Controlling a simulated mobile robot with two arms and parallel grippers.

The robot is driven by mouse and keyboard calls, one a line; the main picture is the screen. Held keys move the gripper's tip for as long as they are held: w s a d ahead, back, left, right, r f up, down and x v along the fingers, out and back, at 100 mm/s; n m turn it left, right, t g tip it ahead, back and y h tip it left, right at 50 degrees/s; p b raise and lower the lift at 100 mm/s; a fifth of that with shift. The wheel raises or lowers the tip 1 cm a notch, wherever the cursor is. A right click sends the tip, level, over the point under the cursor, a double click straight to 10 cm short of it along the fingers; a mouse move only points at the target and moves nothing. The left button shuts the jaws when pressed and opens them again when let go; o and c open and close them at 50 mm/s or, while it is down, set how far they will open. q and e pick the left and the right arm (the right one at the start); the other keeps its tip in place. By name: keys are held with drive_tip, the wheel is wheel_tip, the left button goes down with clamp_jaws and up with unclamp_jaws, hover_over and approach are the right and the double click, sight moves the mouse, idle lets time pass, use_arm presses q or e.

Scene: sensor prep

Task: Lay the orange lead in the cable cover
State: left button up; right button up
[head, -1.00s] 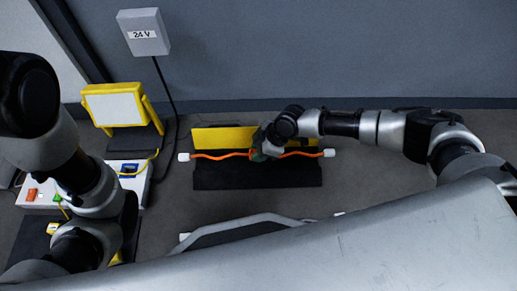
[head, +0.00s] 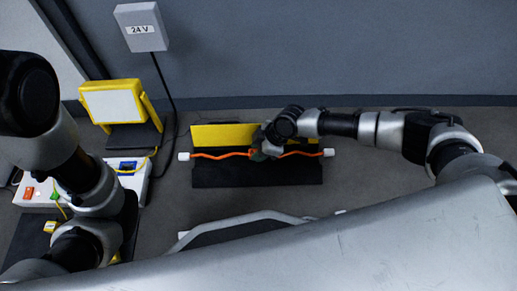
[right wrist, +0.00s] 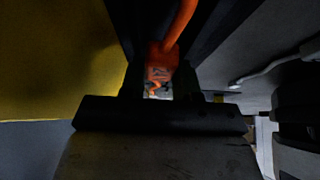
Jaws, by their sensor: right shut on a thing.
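The orange lead (head: 222,155) lies across the black cable cover (head: 257,174), with a white plug at each end. The cover's yellow lid (head: 222,136) stands open along the back. My right gripper (head: 262,153) is at the middle of the lead, low over the cover. It is shut on the lead, which also shows between the fingers in the right wrist view (right wrist: 160,62). The gripper hides the lead's middle, so I cannot tell how deep it sits there. My left arm shows at the left; its gripper is not clearly in view.
A yellow work lamp (head: 113,104) and a white box with coloured parts (head: 127,180) stand at the left. A grey 24 V box (head: 141,28) is on the wall, with a black cable hanging down. The floor right of the cover is clear.

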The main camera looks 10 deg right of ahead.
drive_tip(key=shift+f+b, duration=1.1)
drive_tip(key=shift+f, duration=0.4)
drive_tip(key=o, duration=0.9)
